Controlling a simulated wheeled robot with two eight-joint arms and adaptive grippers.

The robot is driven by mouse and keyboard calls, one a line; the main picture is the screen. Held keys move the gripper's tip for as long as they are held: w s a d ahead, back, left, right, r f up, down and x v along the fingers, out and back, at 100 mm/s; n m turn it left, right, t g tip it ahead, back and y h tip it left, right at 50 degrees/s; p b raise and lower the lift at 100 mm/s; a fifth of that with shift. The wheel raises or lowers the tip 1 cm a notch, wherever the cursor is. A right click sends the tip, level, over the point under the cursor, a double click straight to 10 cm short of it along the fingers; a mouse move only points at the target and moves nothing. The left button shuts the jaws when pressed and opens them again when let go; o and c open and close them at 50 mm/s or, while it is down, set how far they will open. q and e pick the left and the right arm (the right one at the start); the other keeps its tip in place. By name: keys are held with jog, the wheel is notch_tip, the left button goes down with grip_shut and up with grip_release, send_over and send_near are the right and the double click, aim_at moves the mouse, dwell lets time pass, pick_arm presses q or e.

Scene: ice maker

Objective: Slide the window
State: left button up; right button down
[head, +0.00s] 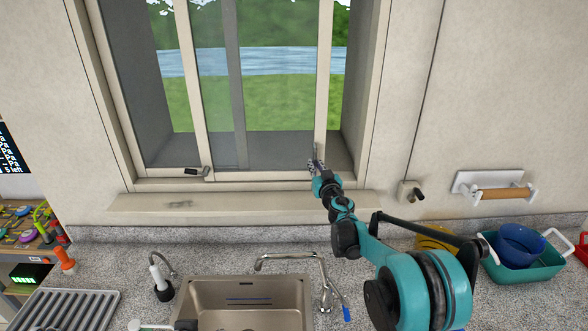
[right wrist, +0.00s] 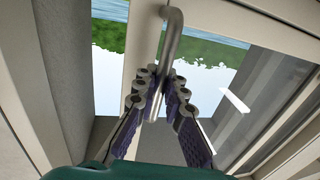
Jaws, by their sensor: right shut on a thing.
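The window (head: 325,80) is a sliding one with pale frames, set in the wall behind the sink. Its right sash has an upright edge bar near the right side, with a gap between that bar and the right jamb. A metal handle (right wrist: 174,35) stands on this bar, seen close in the right wrist view. My right gripper (head: 316,166) is at the lower part of the bar. In the right wrist view its fingers (right wrist: 161,88) are closed around the lower part of the handle. My left gripper is not in view.
A latch (head: 196,171) sits low on the left sash. Below are the sill (head: 245,202), a sink (head: 245,300) and a faucet (head: 290,258). A teal basin with a blue bowl (head: 520,243) stands right. A paper holder (head: 490,188) is on the wall.

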jog(key=d+b, duration=0.1)
jog(key=d, duration=1.2)
jog(key=c, duration=1.6)
grip_release()
jog(key=shift+d, duration=0.2)
jog(key=s, duration=0.4)
jog(key=s+d, duration=0.1)
jog(key=s, duration=0.3)
jog(key=s+d, duration=0.1)
jog(key=s, duration=0.3)
jog(key=shift+d, duration=0.15)
